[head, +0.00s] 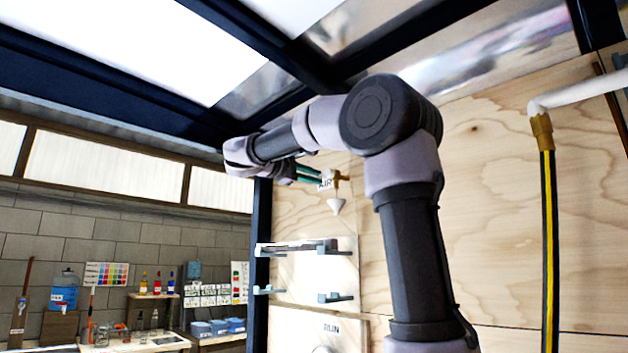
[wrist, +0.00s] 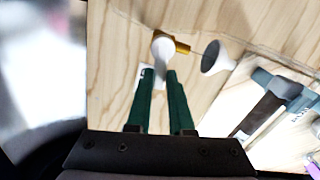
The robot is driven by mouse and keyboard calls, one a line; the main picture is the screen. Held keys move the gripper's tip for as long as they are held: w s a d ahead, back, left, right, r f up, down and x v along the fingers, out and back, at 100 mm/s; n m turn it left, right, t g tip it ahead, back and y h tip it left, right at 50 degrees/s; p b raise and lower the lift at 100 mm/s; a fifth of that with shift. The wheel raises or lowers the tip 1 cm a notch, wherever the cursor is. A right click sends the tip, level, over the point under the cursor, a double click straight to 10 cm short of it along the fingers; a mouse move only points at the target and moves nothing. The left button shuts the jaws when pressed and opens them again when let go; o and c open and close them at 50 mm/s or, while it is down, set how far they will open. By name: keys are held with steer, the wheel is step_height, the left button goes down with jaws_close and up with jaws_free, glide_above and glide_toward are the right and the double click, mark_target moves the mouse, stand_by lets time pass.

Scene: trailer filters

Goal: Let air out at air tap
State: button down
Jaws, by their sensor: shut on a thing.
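The air tap is a small brass fitting (wrist: 182,48) on the plywood wall, with a white rounded handle (wrist: 162,46) that reaches down between my fingers in the wrist view. My gripper (wrist: 163,76) has two green fingers shut on this white handle. In the head view the brass tap (head: 343,178) shows just right of my gripper (head: 314,174), beside a white label reading AIR (head: 325,184). A white cone-shaped funnel (head: 336,206) sits below the tap. It also shows right of the tap in the wrist view (wrist: 214,58). The fingers partly hide the label and handle.
Below the funnel, a bracketed shelf (head: 300,246) holds a dark flat item. A yellow-and-black hose (head: 548,230) hangs at the right from a white pipe (head: 580,92). A dark frame post (head: 262,230) edges the panel. Benches with bottles stand far left.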

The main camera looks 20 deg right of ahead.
steer(key=shift+r+m, duration=0.3)
steer(key=shift+m, duration=0.9)
steer(key=c, duration=0.8)
jaws_free()
steer(key=shift+a, duration=0.15)
steer(key=v, duration=1)
steer(key=shift+a, duration=0.3)
steer(key=shift+s, duration=0.15)
